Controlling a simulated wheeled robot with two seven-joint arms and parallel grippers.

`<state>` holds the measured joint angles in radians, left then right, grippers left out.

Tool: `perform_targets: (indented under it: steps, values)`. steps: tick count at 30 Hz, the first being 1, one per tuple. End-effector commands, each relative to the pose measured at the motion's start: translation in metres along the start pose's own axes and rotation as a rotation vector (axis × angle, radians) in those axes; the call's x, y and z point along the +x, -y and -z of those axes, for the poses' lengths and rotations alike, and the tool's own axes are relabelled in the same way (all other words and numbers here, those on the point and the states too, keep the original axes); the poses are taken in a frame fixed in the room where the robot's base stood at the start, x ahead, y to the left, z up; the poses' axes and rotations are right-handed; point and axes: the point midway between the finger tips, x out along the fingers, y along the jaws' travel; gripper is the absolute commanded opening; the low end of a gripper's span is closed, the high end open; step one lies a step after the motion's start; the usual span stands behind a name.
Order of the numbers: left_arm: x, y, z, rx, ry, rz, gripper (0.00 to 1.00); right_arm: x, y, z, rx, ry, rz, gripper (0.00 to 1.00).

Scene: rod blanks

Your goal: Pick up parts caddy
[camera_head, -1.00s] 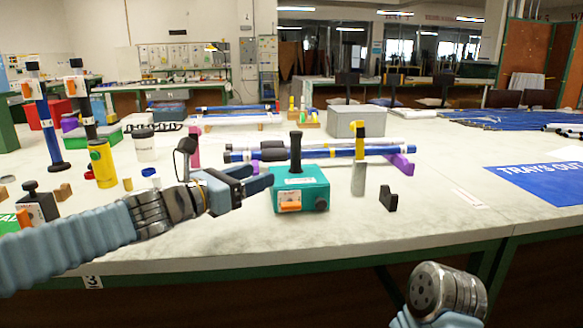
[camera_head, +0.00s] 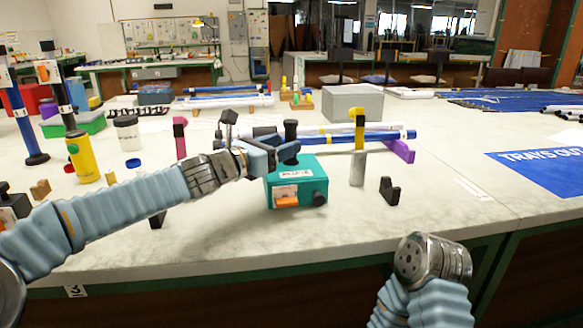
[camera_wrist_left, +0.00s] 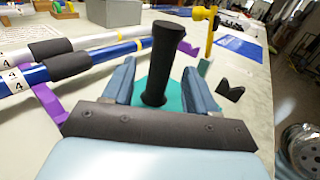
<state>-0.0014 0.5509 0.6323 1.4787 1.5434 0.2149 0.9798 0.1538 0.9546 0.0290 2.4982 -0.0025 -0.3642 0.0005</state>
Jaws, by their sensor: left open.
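The parts caddy (camera_head: 297,187) is a teal box with a black upright handle, a white label and an orange piece on its front. It stands on the pale table. My left gripper (camera_head: 289,148) is open at the handle, above the box. In the left wrist view the black handle (camera_wrist_left: 162,62) stands between the two blue-grey fingers of the left gripper (camera_wrist_left: 160,85), with gaps visible at both sides. Part of the teal box shows below. My right arm shows at the lower right of the head view, but its gripper fingers do not show.
Blue and white rods lie on purple supports (camera_head: 401,150) behind the caddy. A yellow bottle (camera_head: 83,158) stands at left.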

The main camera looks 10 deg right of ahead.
Motion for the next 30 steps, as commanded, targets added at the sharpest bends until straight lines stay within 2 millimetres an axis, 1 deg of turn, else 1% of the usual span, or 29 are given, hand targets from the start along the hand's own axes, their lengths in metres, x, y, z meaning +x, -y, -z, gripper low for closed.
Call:
perform_targets:
  steps: [1, 3, 6, 9, 14, 17, 25, 26, 30]
  values:
    - [0.01, 0.002, -0.002, -0.003, 0.0, 0.005, 0.57, -0.006, 0.003, 0.0, -0.001, 0.0, 0.0, 0.0]
    - [0.021, 0.001, -0.003, -0.003, 0.0, 0.004, 0.57, -0.01, 0.004, 0.0, -0.001, 0.0, 0.001, 0.0]
    - [0.032, 0.001, -0.002, -0.002, 0.001, 0.002, 0.57, -0.013, 0.006, 0.0, -0.002, 0.001, 0.001, 0.0]
    - [0.036, 0.001, 0.0, 0.0, 0.0, 0.001, 0.57, -0.013, 0.006, 0.0, -0.002, 0.001, 0.002, 0.0]
    - [0.036, 0.001, 0.001, 0.0, 0.0, 0.001, 0.57, -0.013, 0.005, 0.0, -0.002, 0.001, 0.002, 0.0]
    - [0.035, 0.001, 0.001, 0.0, 0.0, 0.001, 0.44, -0.013, 0.005, 0.0, -0.002, 0.001, 0.002, 0.0]
    - [0.035, 0.001, 0.0, 0.0, 0.0, 0.001, 0.02, -0.013, 0.005, 0.0, -0.002, 0.001, 0.001, 0.0]
    - [0.035, 0.001, 0.0, 0.0, 0.0, 0.001, 0.0, -0.013, 0.005, 0.0, -0.002, 0.001, 0.001, 0.0]
    - [0.035, 0.001, 0.0, 0.0, 0.0, 0.001, 0.0, -0.013, 0.005, 0.0, -0.002, 0.001, 0.001, 0.0]
